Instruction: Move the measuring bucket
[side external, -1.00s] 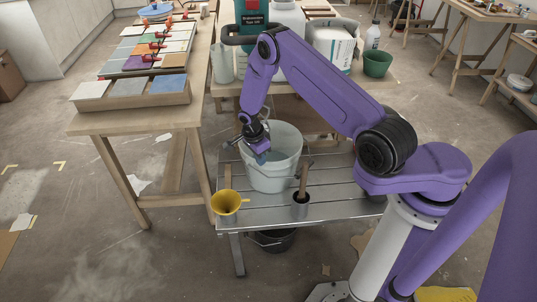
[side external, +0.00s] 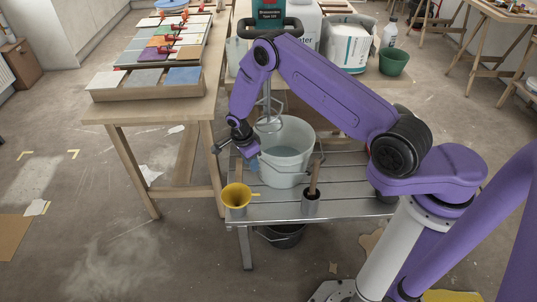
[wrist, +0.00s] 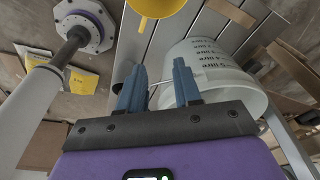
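The measuring bucket (side external: 288,165) is a pale, translucent pail standing upright on the slatted metal bench (side external: 340,205). Its litre markings show in the wrist view (wrist: 205,60), to the right of the fingers. My gripper (side external: 255,163) is beside the bucket's left wall in the side view, with the fingers low and close to it. In the wrist view my gripper (wrist: 160,72) has two blue fingers spread apart. A thin pale line runs between the fingers toward the bucket; I cannot tell whether it is the wire handle or whether a finger touches it.
A yellow funnel (side external: 236,196) stands at the bench's front left, and a dark pot (side external: 310,203) with a wooden-handled tool stands in front of the bucket. A metal stirrer (side external: 268,108) hangs behind the bucket. A wooden table (side external: 140,108) with tile samples is at left.

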